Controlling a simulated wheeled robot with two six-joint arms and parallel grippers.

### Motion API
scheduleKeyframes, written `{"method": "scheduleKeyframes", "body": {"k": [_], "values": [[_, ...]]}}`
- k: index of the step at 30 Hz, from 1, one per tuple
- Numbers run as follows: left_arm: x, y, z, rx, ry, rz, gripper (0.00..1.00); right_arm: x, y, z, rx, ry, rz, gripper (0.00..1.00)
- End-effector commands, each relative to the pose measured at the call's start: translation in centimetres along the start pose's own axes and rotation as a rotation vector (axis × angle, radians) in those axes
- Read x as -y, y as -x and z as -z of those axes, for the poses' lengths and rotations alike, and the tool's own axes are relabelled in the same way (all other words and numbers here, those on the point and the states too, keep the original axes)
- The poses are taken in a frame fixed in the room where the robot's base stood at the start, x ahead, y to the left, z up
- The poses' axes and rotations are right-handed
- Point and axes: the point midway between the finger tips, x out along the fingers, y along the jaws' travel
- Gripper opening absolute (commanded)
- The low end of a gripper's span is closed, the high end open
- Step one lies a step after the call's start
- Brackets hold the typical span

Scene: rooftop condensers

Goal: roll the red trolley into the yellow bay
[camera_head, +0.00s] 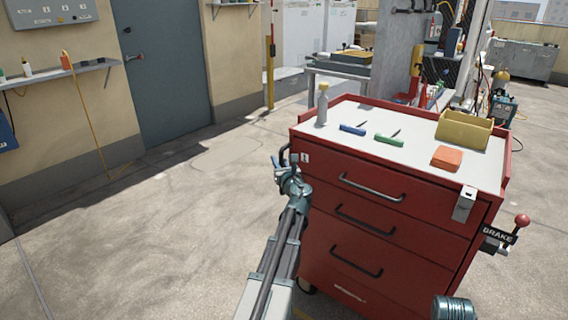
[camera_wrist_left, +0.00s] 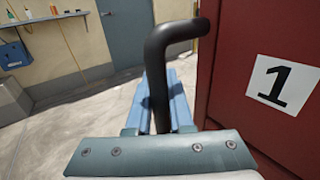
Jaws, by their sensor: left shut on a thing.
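The red trolley (camera_head: 385,230) stands upright in front of me, right of centre, with several drawers and a pale top. My left gripper (camera_head: 282,167) is at its near left corner, shut on the black side handle (camera_head: 284,153). In the left wrist view the bent black handle (camera_wrist_left: 158,70) rises between the blue fingers (camera_wrist_left: 165,100), beside the red panel with a "1" label (camera_wrist_left: 272,85). A brake lever (camera_head: 521,221) with a red knob stands at the trolley's right side. I cannot make out the yellow bay.
A bottle (camera_head: 322,104), blue and green tools, an orange block (camera_head: 446,157) and a yellow bin (camera_head: 464,129) stand on the trolley top. The floor (camera_head: 170,230) to the left is clear up to the wall and door (camera_head: 165,70). A workbench (camera_head: 340,68) stands behind the trolley.

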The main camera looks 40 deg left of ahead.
Motion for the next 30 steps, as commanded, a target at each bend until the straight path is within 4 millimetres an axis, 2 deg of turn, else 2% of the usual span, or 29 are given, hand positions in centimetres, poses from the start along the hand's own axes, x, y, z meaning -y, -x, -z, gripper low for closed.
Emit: {"method": "scheduleKeyframes", "body": {"k": [1,15,16,20,30], "values": [[-0.70,-0.03,0.10,-0.002,0.003,-0.012,0.00,0.01,-0.06,0.00,0.000,0.000,0.000,0.00],[-0.88,-0.22,0.10,-0.002,0.003,-0.012,0.00,0.01,-0.06,0.00,0.000,0.000,0.000,0.00],[-0.88,-0.22,0.10,-0.002,0.003,-0.012,0.25,0.01,-0.06,0.00,0.000,0.000,0.000,0.00],[-0.74,-0.25,0.08,-0.001,0.002,-0.009,0.48,0.01,-0.05,0.00,0.000,0.000,0.000,0.00],[-0.43,0.25,0.03,0.000,0.001,-0.003,0.50,0.00,-0.02,0.00,0.000,0.000,0.000,0.00]]}}
